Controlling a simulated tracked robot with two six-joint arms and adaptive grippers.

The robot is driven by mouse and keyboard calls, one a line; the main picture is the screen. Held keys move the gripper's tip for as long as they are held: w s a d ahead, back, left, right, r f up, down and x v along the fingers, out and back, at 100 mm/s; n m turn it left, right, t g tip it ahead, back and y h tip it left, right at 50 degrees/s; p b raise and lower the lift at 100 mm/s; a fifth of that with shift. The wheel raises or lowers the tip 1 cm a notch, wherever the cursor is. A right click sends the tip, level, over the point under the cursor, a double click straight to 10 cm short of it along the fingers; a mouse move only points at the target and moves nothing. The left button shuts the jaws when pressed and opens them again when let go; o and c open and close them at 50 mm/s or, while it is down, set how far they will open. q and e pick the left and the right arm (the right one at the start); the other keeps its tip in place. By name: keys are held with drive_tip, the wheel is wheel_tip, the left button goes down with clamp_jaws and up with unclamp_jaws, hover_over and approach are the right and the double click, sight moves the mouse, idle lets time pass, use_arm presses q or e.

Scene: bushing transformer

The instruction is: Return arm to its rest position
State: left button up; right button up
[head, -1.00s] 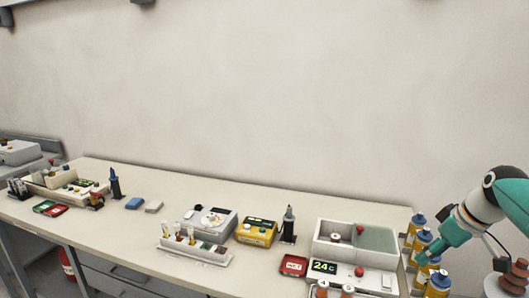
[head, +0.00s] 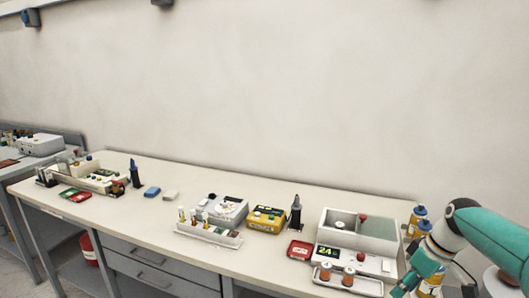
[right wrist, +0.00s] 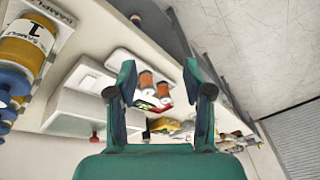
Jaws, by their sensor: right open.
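My right gripper (head: 413,283) is at the lower right of the head view, by the right end of the bench and in front of the blue-capped bottles. In the right wrist view its two teal fingers (right wrist: 166,85) are spread apart with nothing between them. My left gripper is not in view.
A white box device (head: 358,232) with a green display stands at the bench's right end. Blue-capped bottles (head: 419,220) stand beside it, partly hidden by my right arm. A yellow box (head: 267,219) and tube rack (head: 208,233) stand mid-bench. The bench front (head: 180,245) is clear.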

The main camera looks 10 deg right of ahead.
drive_tip(key=s+a+f+g+y, duration=0.1)
drive_tip(key=s+a+f+g, duration=0.15)
drive_tip(key=a+f, duration=0.6)
drive_tip(key=s+a+f+g, duration=0.2)
drive_tip(key=s+a+f, duration=0.3)
drive_tip(key=f, duration=0.7)
drive_tip(key=s+a+f+m+t, duration=0.3)
drive_tip(key=s+a+f+m, duration=0.4)
drive_tip(key=s+a+f, duration=0.5)
drive_tip(key=s+f, duration=0.1)
drive_tip(key=s, duration=0.2)
drive_tip(key=shift+a, duration=0.35)
drive_tip(key=shift+f, duration=0.15)
